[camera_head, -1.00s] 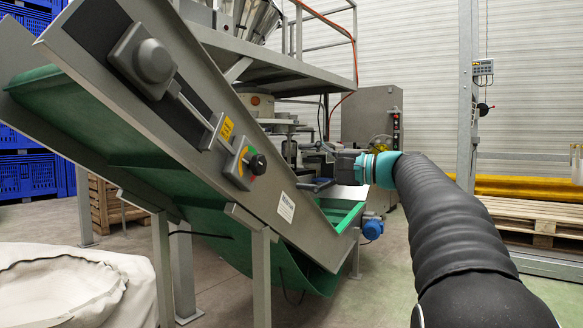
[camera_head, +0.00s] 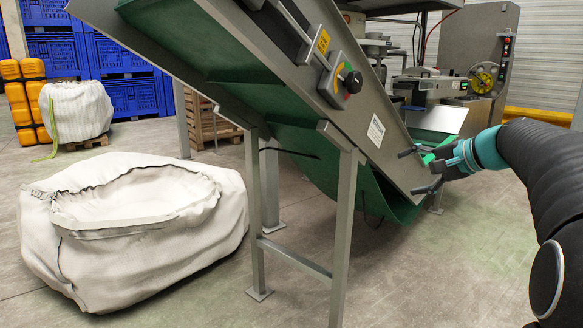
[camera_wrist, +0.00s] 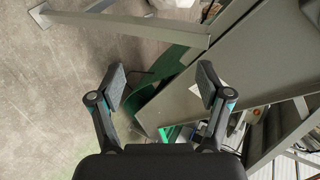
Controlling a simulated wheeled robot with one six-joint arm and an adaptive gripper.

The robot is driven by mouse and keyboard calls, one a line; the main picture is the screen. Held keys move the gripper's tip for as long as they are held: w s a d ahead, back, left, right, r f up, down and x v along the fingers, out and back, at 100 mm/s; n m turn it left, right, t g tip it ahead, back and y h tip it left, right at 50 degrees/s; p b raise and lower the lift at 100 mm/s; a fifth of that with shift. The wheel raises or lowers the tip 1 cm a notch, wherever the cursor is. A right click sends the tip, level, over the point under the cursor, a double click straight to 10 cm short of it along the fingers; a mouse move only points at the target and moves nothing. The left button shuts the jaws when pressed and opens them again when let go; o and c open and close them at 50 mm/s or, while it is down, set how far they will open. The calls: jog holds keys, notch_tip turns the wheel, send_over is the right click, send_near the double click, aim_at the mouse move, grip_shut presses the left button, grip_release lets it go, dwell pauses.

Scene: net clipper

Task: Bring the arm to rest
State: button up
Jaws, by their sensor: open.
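My gripper (camera_head: 416,171) is at the right in the head view, at the end of my black-sleeved arm with its teal wrist ring. Its two fingers are spread apart and point left, in front of the lower end of the inclined conveyor (camera_head: 376,129). In the wrist view, my gripper (camera_wrist: 161,82) shows both finger pads wide apart with nothing held between them. The conveyor's grey side and green belt (camera_wrist: 166,84) show beyond the fingers. I cannot tell the exact gap between the fingers and the conveyor side.
An open white bulk bag (camera_head: 125,255) stands on the floor at left. The conveyor's grey legs (camera_head: 345,235) stand between it and my arm. Blue crates (camera_head: 135,95), a wooden pallet box (camera_head: 205,125) and a machine cabinet (camera_head: 480,55) are behind. The floor at front right is clear.

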jog(key=s+a+f+n+g+h+p, duration=0.25)
jog(key=s+f, duration=0.35)
jog(key=s, duration=0.5)
jog(key=s+a+f+n+g+h+p, duration=0.1)
jog(key=s+a+f+n+g+h, duration=0.25)
jog(key=s+f, duration=0.55)
jog(key=s+a+r+n+t+p, duration=0.1)
jog(key=s+a+n+p, duration=0.1)
jog(key=s, duration=0.4)
jog(key=s+a+r+n+t+h+p, duration=0.1)
jog(key=s+a+r+n+p, duration=0.1)
jog(key=s+a, duration=0.2)
jog(key=shift+s+a+r+n, duration=0.2)
jog(key=shift+s+r+n, duration=0.1)
jog(key=shift+s, duration=0.75)
jog(key=shift+c, duration=0.2)
